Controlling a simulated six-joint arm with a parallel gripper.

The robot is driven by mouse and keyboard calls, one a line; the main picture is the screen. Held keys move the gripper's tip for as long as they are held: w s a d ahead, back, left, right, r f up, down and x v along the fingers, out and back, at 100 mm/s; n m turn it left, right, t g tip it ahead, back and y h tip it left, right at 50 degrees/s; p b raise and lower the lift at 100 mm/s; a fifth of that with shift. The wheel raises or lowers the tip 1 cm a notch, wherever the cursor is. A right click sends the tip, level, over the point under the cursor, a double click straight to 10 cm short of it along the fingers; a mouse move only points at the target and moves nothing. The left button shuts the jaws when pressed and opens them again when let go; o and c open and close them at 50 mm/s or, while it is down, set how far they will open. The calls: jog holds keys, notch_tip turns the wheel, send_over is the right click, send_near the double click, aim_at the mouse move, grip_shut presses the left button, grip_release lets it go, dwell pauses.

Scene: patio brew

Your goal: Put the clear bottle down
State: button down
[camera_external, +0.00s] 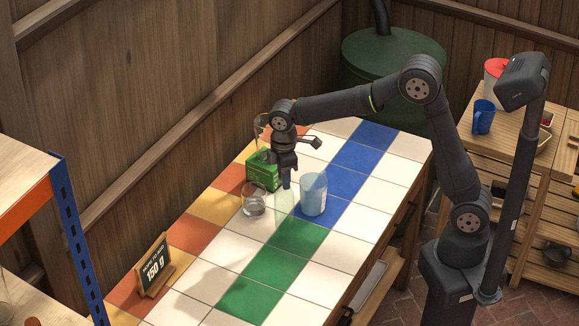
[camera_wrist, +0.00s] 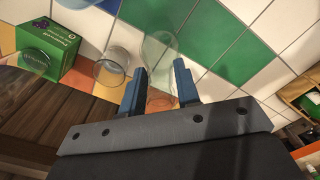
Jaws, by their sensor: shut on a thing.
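My gripper (camera_external: 287,183) is over the tiled table and shut on the clear bottle. In the wrist view the fingers (camera_wrist: 160,88) stand on either side of the bottle (camera_wrist: 159,52), which is see-through with a faint green tint. In the external view the bottle (camera_external: 283,202) is a pale shape below my fingers, partly hidden by them. I cannot tell whether its base touches the tiles.
A clear glass (camera_external: 254,203) stands close left of the bottle and a light blue cup (camera_external: 313,195) close right. A green box (camera_external: 262,172) is behind. A "150 g" sign (camera_external: 154,267) stands front left. The green and white tiles in front (camera_external: 270,262) are clear.

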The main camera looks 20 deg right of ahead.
jog(key=shift+f, duration=2.15)
jog(key=shift+f, duration=0.15)
jog(key=c, duration=1.1)
grip_release()
notch_tip(320, 180, up, 12)
jog(key=shift+r, duration=0.15)
